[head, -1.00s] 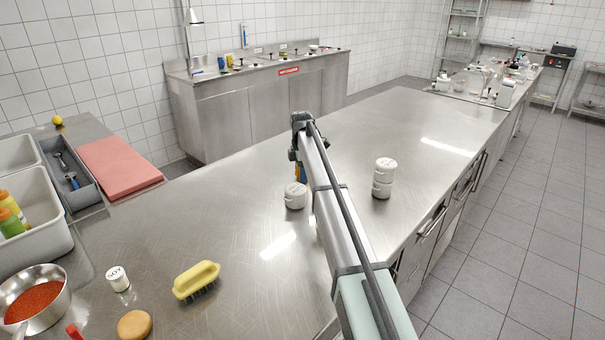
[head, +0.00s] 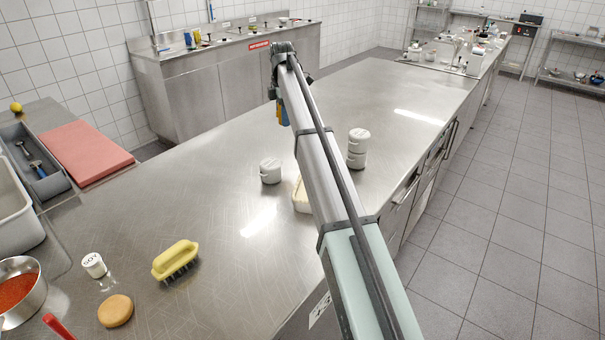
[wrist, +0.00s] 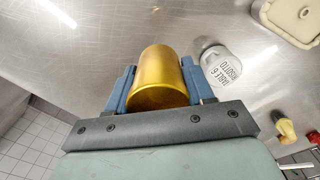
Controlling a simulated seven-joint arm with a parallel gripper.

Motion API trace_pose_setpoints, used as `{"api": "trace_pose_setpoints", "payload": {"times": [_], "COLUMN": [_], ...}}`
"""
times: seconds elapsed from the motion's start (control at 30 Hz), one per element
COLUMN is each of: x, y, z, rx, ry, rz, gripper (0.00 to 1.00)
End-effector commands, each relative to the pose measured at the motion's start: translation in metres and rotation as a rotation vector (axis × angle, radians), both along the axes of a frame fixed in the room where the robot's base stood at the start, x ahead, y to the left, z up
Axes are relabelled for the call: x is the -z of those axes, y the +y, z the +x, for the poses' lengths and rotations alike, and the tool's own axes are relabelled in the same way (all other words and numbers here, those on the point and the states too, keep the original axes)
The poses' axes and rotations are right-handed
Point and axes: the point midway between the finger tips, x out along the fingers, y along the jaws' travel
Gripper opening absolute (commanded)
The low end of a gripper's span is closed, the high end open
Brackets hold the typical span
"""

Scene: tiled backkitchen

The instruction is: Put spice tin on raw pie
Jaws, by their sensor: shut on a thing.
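My gripper (wrist: 157,82) is shut on a gold cylindrical tin (wrist: 160,72), taken as the spice tin, with a blue finger on each side. In the head view the tin (head: 287,117) shows only as a small gold patch below the wrist, held above the steel counter. A pale cream rectangular dish (head: 300,197), probably the raw pie, stands on the counter, partly hidden behind my arm. In the wrist view the pale dish (wrist: 291,16) is at the top right, cut by the frame edge, apart from the tin.

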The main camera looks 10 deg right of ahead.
Motion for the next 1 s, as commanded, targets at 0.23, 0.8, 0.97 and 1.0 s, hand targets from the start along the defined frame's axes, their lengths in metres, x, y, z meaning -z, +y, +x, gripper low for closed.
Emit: {"api": "trace_pose_setpoints", "payload": {"times": [0.23,0.8,0.97,1.0], "x": [-0.027,-0.011,-0.007,-0.004], "y": [-0.036,-0.053,-0.053,-0.053], "z": [-0.099,-0.239,-0.241,-0.241], "rx": [0.031,0.155,0.196,0.199], "ry": [-0.002,0.0,0.001,0.002], "rz": [0.0,0.0,0.0,0.0], "gripper": [0.21,0.21,0.21,0.21]}}
